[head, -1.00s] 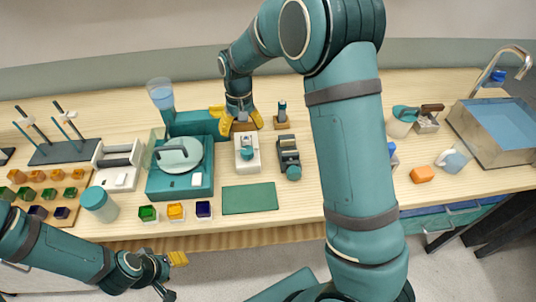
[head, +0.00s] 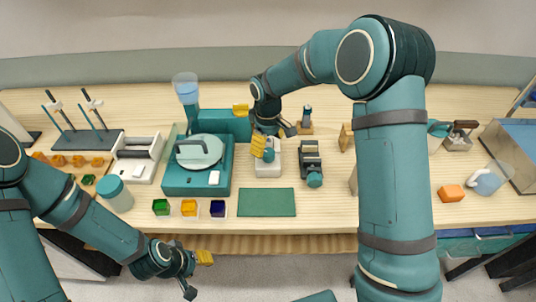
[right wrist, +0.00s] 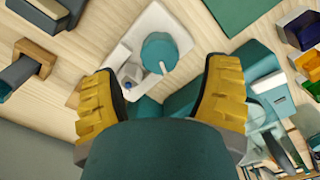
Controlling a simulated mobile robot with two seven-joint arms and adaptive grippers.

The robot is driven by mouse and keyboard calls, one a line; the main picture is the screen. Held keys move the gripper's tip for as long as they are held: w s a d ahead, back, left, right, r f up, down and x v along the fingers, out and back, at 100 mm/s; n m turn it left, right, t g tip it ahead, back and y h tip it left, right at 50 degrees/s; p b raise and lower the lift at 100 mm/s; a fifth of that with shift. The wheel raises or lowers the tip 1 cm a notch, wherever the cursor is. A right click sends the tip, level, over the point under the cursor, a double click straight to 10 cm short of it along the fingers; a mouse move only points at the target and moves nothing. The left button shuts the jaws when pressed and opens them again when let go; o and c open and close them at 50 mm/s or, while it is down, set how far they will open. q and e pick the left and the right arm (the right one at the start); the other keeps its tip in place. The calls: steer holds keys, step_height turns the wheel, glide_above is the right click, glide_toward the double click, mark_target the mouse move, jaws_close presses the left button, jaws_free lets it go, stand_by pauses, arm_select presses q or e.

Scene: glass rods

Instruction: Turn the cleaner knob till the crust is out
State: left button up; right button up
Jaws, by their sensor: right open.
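A white block-shaped device (head: 268,170) with a round teal knob (head: 268,155) stands on the bench; I take it for the cleaner. In the right wrist view its teal knob (right wrist: 158,52) lies ahead, between and beyond my yellow fingertips. My right gripper (head: 270,142) is open and empty, just above and behind the white device, with its fingers apart from the knob. I cannot make out any crust. My left gripper (head: 196,274) hangs in front of the bench edge, its fingers apart and empty.
A dark device with a teal knob (head: 314,179) stands right of the cleaner. A teal machine with a round lid (head: 199,151) stands left. A green mat (head: 266,202) lies bare in front. Small coloured cubes (head: 189,207) sit front left. An orange block (head: 451,193) lies right.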

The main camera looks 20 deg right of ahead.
mark_target(268, 151)
steer(key=shift+f, duration=2.3)
steer(key=c, duration=1.2)
